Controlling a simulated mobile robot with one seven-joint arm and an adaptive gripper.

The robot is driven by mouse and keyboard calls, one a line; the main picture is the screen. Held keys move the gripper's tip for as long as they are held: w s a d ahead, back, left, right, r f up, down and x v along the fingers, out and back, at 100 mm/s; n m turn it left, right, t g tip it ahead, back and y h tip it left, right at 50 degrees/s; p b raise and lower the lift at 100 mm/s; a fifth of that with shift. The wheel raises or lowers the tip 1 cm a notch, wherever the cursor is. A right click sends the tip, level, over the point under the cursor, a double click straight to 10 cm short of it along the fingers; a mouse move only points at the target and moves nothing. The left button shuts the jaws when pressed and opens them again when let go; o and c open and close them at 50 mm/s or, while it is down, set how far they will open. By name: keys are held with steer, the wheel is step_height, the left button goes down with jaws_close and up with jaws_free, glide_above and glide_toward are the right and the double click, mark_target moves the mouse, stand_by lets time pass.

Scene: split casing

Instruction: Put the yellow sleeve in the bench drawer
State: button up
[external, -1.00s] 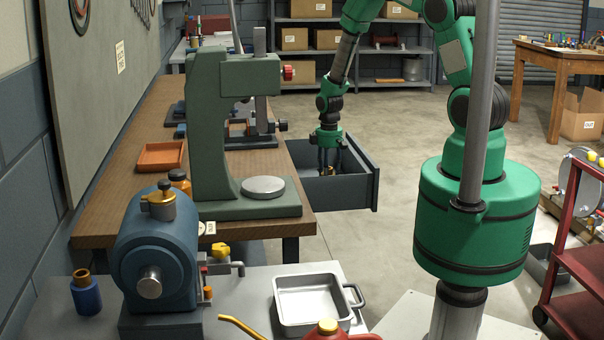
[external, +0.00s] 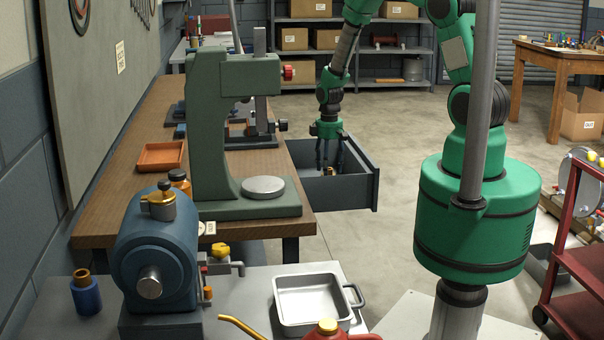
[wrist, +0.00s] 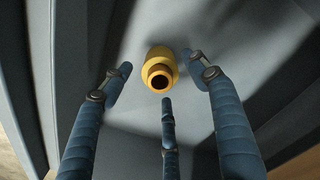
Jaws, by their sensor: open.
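The yellow sleeve (wrist: 161,70) is on the grey floor of the open bench drawer (wrist: 215,25), its round dark opening facing the wrist camera. In the external view only a small yellowish bit of the sleeve (external: 323,176) shows inside the drawer (external: 345,194), partly hidden by the drawer wall and my fingers. My gripper (external: 328,161) points down into the drawer above the sleeve.
The drawer sticks out from the wooden bench (external: 150,205). A green press (external: 215,140) stands on the bench beside it. An orange tray (external: 160,156) lies farther left. A metal pan (external: 308,300) sits on the near grey table. The floor right of the drawer is clear.

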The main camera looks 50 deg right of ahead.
step_height(320, 180, up, 9)
steer(key=shift+f+p, duration=0.1)
steer(key=shift+p, duration=0.7)
steer(key=shift+r, duration=0.25)
steer(key=s+a+r+m+t, duration=0.1)
steer(key=s+a+r, duration=0.15)
steer(key=r, duration=0.75)
steer(key=s+a+r+t, duration=0.15)
steer(key=a+r, duration=0.25)
steer(key=r, duration=0.5)
steer(key=s+a+r+m, duration=0.15)
steer(key=a+r, duration=0.25)
steer(key=r, duration=0.6)
steer(key=s+a+r+t, duration=0.1)
steer(key=s+a+r, duration=0.2)
steer(key=s+r, duration=0.2)
steer(key=s+a+r+m+t, duration=0.1)
steer(key=s+a+r, duration=0.2)
steer(key=s, duration=0.8)
steer(key=s+a+r+m+t, duration=0.1)
steer(key=s+a+r, duration=0.2)
steer(key=s+r, duration=0.3)
steer(key=shift+s+r, duration=0.4)
steer(key=shift+s, duration=0.75)
